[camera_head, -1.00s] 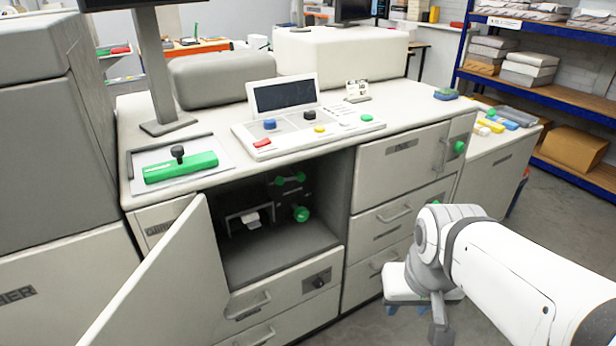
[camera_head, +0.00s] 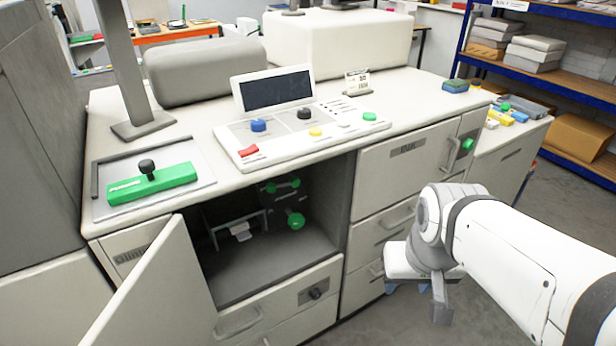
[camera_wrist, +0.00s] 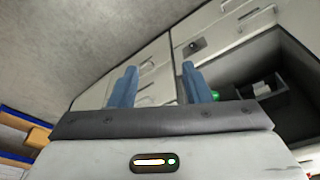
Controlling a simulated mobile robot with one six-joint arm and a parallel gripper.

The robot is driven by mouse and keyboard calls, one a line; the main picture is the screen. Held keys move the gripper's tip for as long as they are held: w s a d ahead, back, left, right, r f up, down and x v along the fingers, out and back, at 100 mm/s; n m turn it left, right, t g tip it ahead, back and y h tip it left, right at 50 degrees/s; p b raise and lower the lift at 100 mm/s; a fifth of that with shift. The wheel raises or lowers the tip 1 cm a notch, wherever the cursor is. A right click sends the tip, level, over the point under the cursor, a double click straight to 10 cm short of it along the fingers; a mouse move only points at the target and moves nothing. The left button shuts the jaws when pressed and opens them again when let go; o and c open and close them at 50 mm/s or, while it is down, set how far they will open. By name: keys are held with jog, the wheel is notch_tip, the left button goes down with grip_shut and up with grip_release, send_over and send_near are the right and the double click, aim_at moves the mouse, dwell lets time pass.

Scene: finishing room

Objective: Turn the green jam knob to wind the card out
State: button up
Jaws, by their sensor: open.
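A green knob (camera_head: 295,219) sits inside the open, dark compartment of the cream machine. Smaller green knobs (camera_head: 270,187) are above it on the back mechanism. A white card (camera_head: 241,231) sticks out of a grey bracket to its left. In the wrist view a green knob (camera_wrist: 214,95) shows partly behind the right finger, and the pale card (camera_wrist: 262,88) is right of it. My gripper (camera_head: 406,289) hangs outside, right of the compartment and in front of the drawers. Its two blue fingers (camera_wrist: 160,88) are apart with nothing between them.
The compartment's door (camera_head: 160,290) stands open to the left. Drawers (camera_head: 388,225) are right of the opening. On top are a control panel (camera_head: 300,125) and a tray with a green block (camera_head: 152,184). Blue shelving (camera_head: 560,96) stands right. The floor at right is clear.

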jog(key=o, duration=0.6)
jog(key=w+f+t+b, duration=0.1)
jog(key=w+f+b, duration=0.1)
jog(key=w, duration=0.3)
jog(key=w+f+t+b, duration=0.1)
jog(key=w+f+b, duration=0.2)
jog(key=w+f, duration=0.1)
jog(key=w+a+f+n+t+b, duration=0.1)
jog(key=w+f+b, duration=0.1)
jog(key=w, duration=0.3)
jog(key=shift+w+f+t, duration=0.4)
jog(key=w+a+f+n+t+y+b, duration=0.1)
jog(key=w+a+f+t+b, duration=0.1)
jog(key=w+f+b, duration=0.35)
jog(key=w+a+f+n+t+b, duration=0.1)
jog(key=w+a+f+t+b, duration=0.15)
jog(key=w, duration=0.65)
jog(key=n+t+y+b, duration=0.4)
jog(key=y+b, duration=0.5)
send_near(299, 224)
jog(key=shift+w+a, duration=0.2)
jog(key=shift+w, duration=0.3)
jog(key=shift+w+a+f, duration=0.1)
jog(key=shift+a, duration=0.2)
jog(key=x, duration=0.7)
jog(key=shift+w+a+b, duration=0.1)
jog(key=shift+w+b, duration=0.1)
jog(key=shift+b, duration=0.2)
jog(key=shift+c, duration=0.4)
